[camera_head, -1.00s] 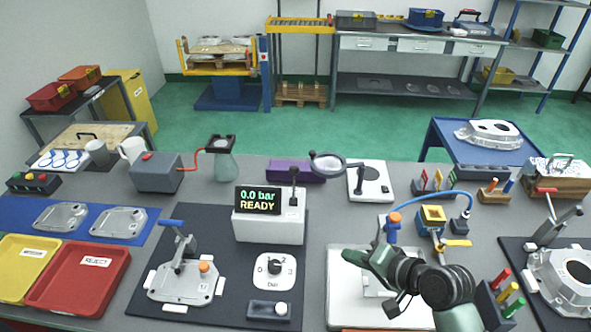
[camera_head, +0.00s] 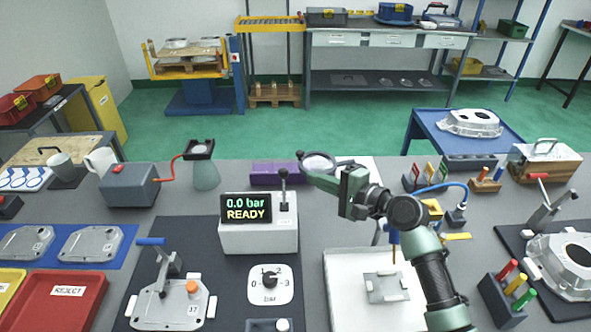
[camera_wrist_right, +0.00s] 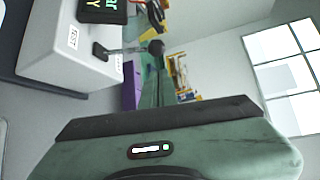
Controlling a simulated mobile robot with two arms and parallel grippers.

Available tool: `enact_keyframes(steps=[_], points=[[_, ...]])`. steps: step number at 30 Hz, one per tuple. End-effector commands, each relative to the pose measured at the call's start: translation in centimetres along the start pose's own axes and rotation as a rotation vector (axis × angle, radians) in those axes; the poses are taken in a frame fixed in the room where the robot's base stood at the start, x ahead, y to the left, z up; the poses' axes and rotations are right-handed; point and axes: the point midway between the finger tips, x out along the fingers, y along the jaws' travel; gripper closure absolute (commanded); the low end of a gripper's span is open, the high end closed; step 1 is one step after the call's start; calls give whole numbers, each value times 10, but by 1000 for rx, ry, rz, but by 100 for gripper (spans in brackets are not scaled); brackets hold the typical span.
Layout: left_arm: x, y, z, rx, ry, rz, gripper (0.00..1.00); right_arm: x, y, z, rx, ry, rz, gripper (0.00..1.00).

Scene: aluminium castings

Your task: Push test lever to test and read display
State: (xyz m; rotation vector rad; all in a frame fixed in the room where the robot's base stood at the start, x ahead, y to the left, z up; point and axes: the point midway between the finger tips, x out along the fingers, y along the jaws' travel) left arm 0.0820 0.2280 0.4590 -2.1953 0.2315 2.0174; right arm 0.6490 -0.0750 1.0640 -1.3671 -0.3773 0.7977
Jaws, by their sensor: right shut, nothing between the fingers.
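The white test box (camera_head: 259,237) stands on the dark mat; its display (camera_head: 246,208) reads "0.0 bar READY". The black test lever (camera_head: 284,190) with a ball knob stands upright on the box's right side. In the wrist view the lever (camera_wrist_right: 130,48) juts from the box (camera_wrist_right: 62,45) near a "TEST" label. My right gripper (camera_head: 304,168) is shut and empty, just right of the lever knob, with a gap showing between them. Its green body (camera_wrist_right: 165,145) fills the bottom of the wrist view. My left gripper is not in view.
A pressure dial (camera_head: 270,286) and a clamp fixture with a casting (camera_head: 168,305) lie in front of the box. A white plate (camera_head: 340,290) is below my right arm.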

Motion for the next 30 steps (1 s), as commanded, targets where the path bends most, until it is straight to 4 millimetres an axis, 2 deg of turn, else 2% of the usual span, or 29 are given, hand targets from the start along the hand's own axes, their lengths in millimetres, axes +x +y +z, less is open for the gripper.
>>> enact_keyframes(steps=[6, 12, 18, 30], points=[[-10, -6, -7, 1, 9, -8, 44, 41, -3, 1, 3, -1, 0, 100], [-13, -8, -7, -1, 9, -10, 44, 66, -1, 0, 0, 0, 0, 100], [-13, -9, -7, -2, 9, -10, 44, 73, 0, 0, 0, 0, 1, 100], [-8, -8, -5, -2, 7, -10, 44, 72, 2, 1, -9, 0, -8, 100]])
